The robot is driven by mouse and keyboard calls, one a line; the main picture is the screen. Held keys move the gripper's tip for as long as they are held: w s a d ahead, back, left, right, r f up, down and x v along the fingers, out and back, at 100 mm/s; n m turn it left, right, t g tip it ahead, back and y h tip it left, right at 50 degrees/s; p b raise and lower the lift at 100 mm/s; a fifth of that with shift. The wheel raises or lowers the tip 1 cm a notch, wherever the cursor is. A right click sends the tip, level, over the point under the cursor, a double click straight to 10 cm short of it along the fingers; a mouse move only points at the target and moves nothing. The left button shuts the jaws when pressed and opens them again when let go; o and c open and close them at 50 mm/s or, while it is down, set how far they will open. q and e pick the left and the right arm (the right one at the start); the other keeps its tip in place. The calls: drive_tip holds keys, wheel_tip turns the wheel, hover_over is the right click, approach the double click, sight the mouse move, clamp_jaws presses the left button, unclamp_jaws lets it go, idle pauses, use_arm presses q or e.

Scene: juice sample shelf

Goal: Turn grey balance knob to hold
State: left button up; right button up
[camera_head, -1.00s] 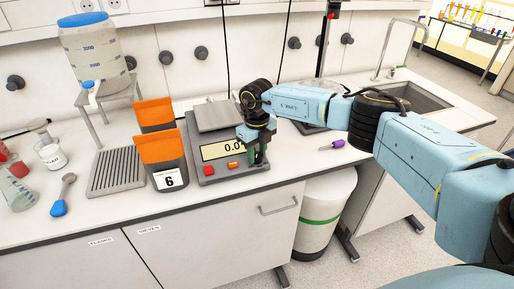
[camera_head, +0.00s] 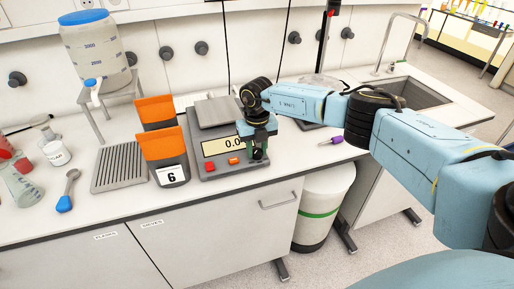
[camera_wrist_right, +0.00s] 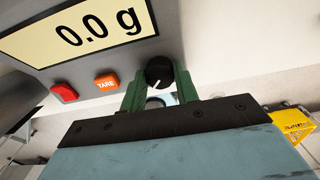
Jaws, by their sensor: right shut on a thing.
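The grey balance (camera_head: 213,171) stands on the bench, and its display reads 0.0 g in the right wrist view. Its dark grey knob (camera_wrist_right: 159,71) is on the front panel, right of the orange TARE button (camera_wrist_right: 107,82) and the red button (camera_wrist_right: 64,92). A white mark on the knob points down and slightly left in that view. My right gripper (camera_wrist_right: 160,84) is shut on the knob, one green finger on each side. In the head view the right gripper (camera_head: 259,153) covers the knob. My left gripper is not in view.
Two orange-topped containers (camera_head: 163,145) stand close left of the balance, the front one labelled 6. A purple-capped item (camera_head: 331,140) lies on the bench to the right. Further right is a sink (camera_head: 410,93). A ribbed grey tray (camera_head: 119,168) lies to the left.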

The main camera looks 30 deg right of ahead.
sight(257, 150)
drive_tip(key=shift+w+r, duration=0.1)
drive_tip(key=o, duration=0.7)
wheel_tip(257, 150, up, 13)
drive_tip(key=shift+r, duration=0.2)
idle(0.3)
